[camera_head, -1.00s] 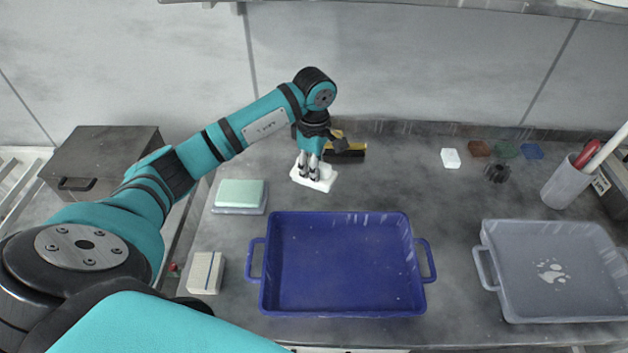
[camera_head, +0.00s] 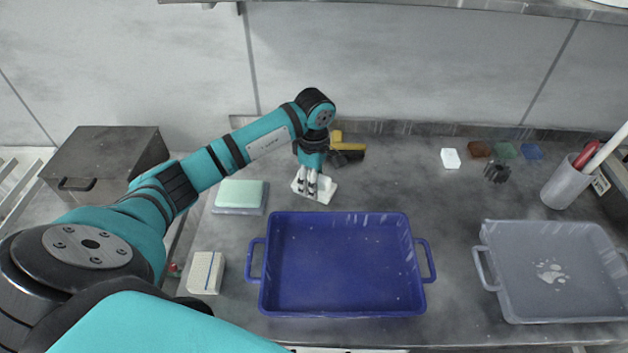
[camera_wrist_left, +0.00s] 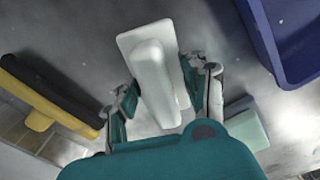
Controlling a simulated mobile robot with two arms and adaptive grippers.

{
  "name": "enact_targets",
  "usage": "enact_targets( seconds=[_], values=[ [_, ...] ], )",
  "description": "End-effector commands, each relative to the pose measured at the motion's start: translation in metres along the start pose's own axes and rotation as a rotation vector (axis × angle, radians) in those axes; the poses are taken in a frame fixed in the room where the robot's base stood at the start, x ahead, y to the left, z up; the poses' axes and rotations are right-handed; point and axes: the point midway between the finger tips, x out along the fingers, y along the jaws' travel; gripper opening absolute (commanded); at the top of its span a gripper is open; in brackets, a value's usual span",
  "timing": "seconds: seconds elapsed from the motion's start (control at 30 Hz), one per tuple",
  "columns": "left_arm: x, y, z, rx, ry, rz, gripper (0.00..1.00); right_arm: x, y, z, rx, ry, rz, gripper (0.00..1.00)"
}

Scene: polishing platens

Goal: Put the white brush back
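The white brush (camera_head: 327,192) is at the back of the worktop, behind the blue tray and right of the green block. My left gripper (camera_head: 312,185) points down over it. My right gripper is not in view.
A blue tray (camera_head: 340,314) stands just in front. A green block (camera_head: 240,193) lies left, a yellow and black brush (camera_head: 350,143) behind. A pale block (camera_head: 206,272) is front left, a grey tray (camera_head: 565,314) right.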

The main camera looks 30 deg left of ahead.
Motion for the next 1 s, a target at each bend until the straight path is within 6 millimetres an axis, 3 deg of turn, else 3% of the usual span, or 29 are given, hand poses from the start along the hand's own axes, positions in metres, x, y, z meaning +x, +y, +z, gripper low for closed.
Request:
enact_targets(
  seconds=[0.27, 0.7, 1.0],
  values=[
    [-0.007, 0.001, 0.000, 0.000, -0.001, 0.003, 0.45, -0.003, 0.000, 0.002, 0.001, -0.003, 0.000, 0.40],
    [-0.093, 0.001, 0.000, 0.000, 0.000, 0.005, 0.45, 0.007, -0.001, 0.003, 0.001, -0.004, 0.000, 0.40],
    [-0.123, 0.000, 0.000, 0.000, 0.000, 0.001, 0.45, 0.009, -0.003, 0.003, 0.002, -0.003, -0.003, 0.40]
  ],
)
